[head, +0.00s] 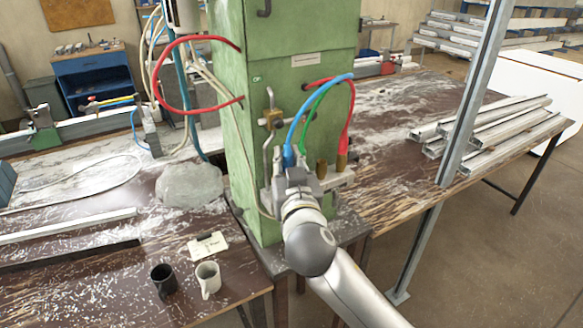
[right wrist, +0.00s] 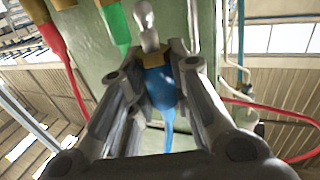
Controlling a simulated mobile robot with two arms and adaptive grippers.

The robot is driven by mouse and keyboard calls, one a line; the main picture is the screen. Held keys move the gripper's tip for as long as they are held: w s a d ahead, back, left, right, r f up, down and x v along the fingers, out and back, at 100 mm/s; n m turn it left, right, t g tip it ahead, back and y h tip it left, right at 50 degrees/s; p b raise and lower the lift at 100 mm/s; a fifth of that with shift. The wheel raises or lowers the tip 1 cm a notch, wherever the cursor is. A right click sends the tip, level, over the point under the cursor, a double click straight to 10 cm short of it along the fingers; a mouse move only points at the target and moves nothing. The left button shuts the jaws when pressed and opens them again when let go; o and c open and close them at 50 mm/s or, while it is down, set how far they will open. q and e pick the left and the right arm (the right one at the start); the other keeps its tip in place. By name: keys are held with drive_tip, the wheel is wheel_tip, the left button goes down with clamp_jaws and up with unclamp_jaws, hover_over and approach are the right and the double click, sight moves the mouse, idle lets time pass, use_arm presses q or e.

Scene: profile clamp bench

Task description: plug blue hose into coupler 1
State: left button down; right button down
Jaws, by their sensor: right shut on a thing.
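The blue hose (head: 300,118) arcs from the green cabinet's front down to my right gripper (head: 290,170). In the right wrist view my right gripper (right wrist: 158,62) is shut on the blue hose's end (right wrist: 160,88), with a finger on each side. A silver rounded fitting (right wrist: 146,22) shows just beyond the grip; I cannot tell whether it is part of the hose end or of a coupler. A pale metal coupler block (head: 336,181) sits low on the cabinet front, partly hidden by my gripper. Which coupler is number 1 cannot be read. My left gripper is not in view.
The green hose (head: 318,107) and red hose (head: 350,112) hang close beside the blue one; the red one has a brass end (right wrist: 51,37). The green cabinet (head: 235,130) stands behind. Two mugs (head: 207,279) stand on the left bench. Metal profiles (head: 490,127) lie at right.

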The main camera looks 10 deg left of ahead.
sight(274, 146)
drive_tip(key=shift+w+a+b, duration=0.4)
drive_tip(key=shift+w+a, duration=0.35)
drive_tip(key=shift+w, duration=0.3)
drive_tip(key=shift+w+a+b, duration=0.35)
drive_tip(key=shift+w+a, duration=0.35)
drive_tip(key=shift+w, duration=0.3)
drive_tip(key=shift+f+b, duration=0.6)
drive_tip(key=shift+b, duration=0.1)
idle(1.8)
drive_tip(key=shift+f+b, duration=1.15)
drive_tip(key=shift+f, duration=0.45)
idle(1.7)
